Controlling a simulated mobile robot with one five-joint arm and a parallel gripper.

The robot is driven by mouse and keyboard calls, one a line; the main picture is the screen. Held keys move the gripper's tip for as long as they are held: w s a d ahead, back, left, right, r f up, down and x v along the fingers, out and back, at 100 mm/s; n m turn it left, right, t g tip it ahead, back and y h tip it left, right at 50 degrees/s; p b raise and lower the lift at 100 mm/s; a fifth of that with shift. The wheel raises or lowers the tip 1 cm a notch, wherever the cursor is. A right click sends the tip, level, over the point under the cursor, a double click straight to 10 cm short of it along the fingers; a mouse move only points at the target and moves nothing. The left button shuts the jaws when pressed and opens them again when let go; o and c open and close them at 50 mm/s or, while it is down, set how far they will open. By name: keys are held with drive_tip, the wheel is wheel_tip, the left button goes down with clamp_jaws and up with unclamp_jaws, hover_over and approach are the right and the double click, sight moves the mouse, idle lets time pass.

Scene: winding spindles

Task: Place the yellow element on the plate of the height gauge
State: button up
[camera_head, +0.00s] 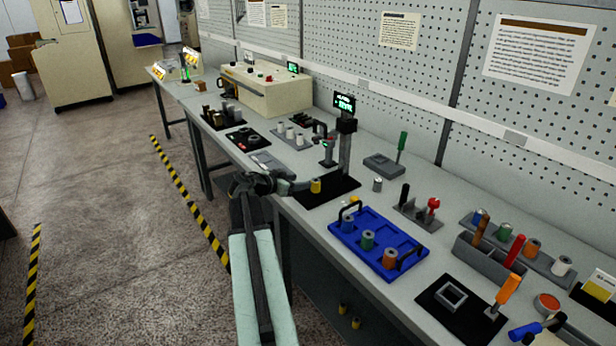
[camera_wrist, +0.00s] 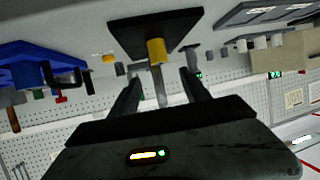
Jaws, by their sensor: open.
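The yellow element (camera_head: 316,186) is a small cylinder standing on the black plate (camera_head: 340,186) of the height gauge (camera_head: 346,140). In the wrist view, which is upside down, the yellow element (camera_wrist: 156,51) shows against the black plate (camera_wrist: 125,27), with the gauge's column behind it. My gripper (camera_head: 297,187) is just to the left of the element in the head view. In the wrist view my gripper's two fingers (camera_wrist: 158,82) are apart, and the element shows beyond their tips, in line with the gap. No finger visibly touches it.
A blue tray (camera_head: 348,239) with blue, green and orange spools lies right of the gauge. A small grey cylinder (camera_head: 377,184) stands near the plate. A grey holder (camera_head: 417,215) with a red-topped part is farther right. White spools (camera_head: 291,135) stand left of the gauge.

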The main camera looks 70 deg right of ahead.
drive_tip(key=shift+v, duration=0.85)
drive_tip(key=w+a+f+n+t+y, duration=0.2)
drive_tip(key=w+a+f+n, duration=0.1)
drive_tip(key=w+a, duration=0.55)
drive_tip(key=w+a+f+n+t+y, duration=0.15)
drive_tip(key=w+a+f+n, duration=0.3)
drive_tip(key=a, duration=0.75)
drive_tip(key=w+a+f+n+t+y, duration=0.1)
drive_tip(key=w+a+f+n+y, duration=0.15)
drive_tip(key=w+a, duration=0.65)
drive_tip(key=a+f+n+y, duration=0.2)
drive_tip(key=a+n, duration=0.4)
drive_tip(key=a, duration=1.4)
drive_tip(key=a+f+n+y, duration=0.2)
drive_tip(key=a+n+y, duration=0.2)
drive_tip(key=a, duration=1.6)
drive_tip(key=shift+w+f+n+y, duration=0.15)
drive_tip(key=shift+f+n+y, duration=0.2)
drive_tip(key=shift+n, duration=0.85)
